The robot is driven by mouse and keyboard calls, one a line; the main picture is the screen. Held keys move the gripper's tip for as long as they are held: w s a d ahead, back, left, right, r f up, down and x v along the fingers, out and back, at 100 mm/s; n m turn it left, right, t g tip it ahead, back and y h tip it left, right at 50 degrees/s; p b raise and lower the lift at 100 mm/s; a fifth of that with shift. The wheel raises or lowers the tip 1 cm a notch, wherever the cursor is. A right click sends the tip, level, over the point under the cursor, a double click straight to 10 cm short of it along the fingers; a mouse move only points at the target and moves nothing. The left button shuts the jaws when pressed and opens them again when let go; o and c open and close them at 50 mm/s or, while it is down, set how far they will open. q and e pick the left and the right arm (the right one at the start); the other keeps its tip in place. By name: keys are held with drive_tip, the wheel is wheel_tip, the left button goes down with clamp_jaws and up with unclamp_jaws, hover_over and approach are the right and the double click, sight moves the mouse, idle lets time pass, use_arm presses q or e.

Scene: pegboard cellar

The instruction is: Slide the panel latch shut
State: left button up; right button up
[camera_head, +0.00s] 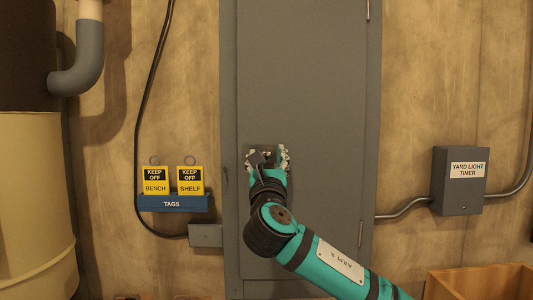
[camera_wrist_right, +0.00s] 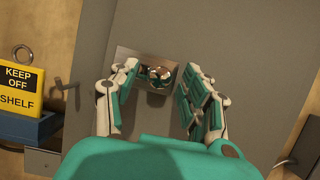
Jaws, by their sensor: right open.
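The grey panel door (camera_head: 305,80) is closed in its frame in the head view. In the right wrist view the latch is a metal plate (camera_wrist_right: 125,53) on the door with a shiny round knob (camera_wrist_right: 160,74). My right gripper (camera_head: 267,154) is in front of it and hides most of it in the head view. In the wrist view the gripper's fingers are open, one on each side of the knob, with gaps visible. I cannot tell how deep the fingertips reach. My left gripper is not in view.
A blue tag rack (camera_head: 173,203) with two yellow KEEP OFF tags hangs left of the door. A small bracket (camera_wrist_right: 62,85) sticks out at the frame's left. A grey timer box (camera_head: 459,195) is at right, above a wooden crate (camera_head: 480,279).

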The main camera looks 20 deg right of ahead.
clamp_jaws()
idle(0.4)
drive_tip(key=shift+w, duration=0.1)
